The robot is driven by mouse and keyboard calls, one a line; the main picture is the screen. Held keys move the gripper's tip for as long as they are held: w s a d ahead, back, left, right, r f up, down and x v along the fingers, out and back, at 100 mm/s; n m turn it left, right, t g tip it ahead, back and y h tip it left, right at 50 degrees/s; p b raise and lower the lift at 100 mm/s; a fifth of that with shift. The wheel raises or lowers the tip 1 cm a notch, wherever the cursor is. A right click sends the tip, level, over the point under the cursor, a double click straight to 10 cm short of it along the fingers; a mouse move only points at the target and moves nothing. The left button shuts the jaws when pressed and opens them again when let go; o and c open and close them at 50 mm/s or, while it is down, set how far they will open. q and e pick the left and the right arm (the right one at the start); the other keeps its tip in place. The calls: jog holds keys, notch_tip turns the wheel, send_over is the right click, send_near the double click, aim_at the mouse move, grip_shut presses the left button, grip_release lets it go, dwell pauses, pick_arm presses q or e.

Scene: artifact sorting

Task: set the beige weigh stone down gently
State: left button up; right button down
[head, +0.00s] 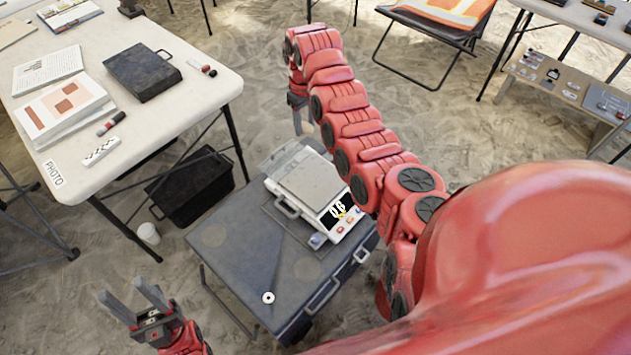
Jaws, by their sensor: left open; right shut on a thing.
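I cannot make out the beige weigh stone in the head view. My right gripper (297,122) is beyond the scale, at the far end of my red arm, with its fingers pointing down. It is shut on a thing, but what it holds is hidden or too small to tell. The white scale (285,207) stands on a dark grey case-like table (230,250). Its pale grey plate (311,178) looks bare, and its display is lit. My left gripper (122,290) is open and empty at the lower left, left of the dark table.
A small white ring-like disc (268,298) lies on the dark table's front part. The white table (165,115) at left holds open books, a dark box (144,70) and markers. A black crate (190,187) and white cup (148,233) are on the sand. A folding chair (425,45) stands behind.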

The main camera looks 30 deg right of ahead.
jog(key=s+f+m+b, duration=0.2)
jog(key=s+f+b, duration=0.3)
jog(key=s+f, duration=0.4)
jog(key=s+f+m+b, duration=0.2)
jog(key=s+f+b, duration=0.35)
jog(key=f, duration=0.65)
jog(key=b, duration=0.4)
send_near(316, 180)
jog(key=shift+n, duration=0.3)
jog(key=s+f, duration=0.1)
jog(key=s, duration=0.1)
jog(key=s+f, duration=0.1)
jog(key=shift+a+f, duration=0.25)
jog(key=shift+f, duration=0.1)
jog(key=shift+w+d+f+b, duration=0.15)
jog(key=shift+w+f+b, duration=0.15)
jog(key=shift+w, duration=0.5)
jog(key=shift+w+b, duration=0.45)
jog(key=shift+w, duration=0.1)
jog(key=shift+w+f+b, duration=0.2)
jog(key=shift+f+b, duration=0.4)
jog(key=shift+f, duration=1)
jog(key=shift+f, duration=0.2)
jog(key=shift+c, duration=1.8)
grip_release()
jog(key=shift+r, duration=0.1)
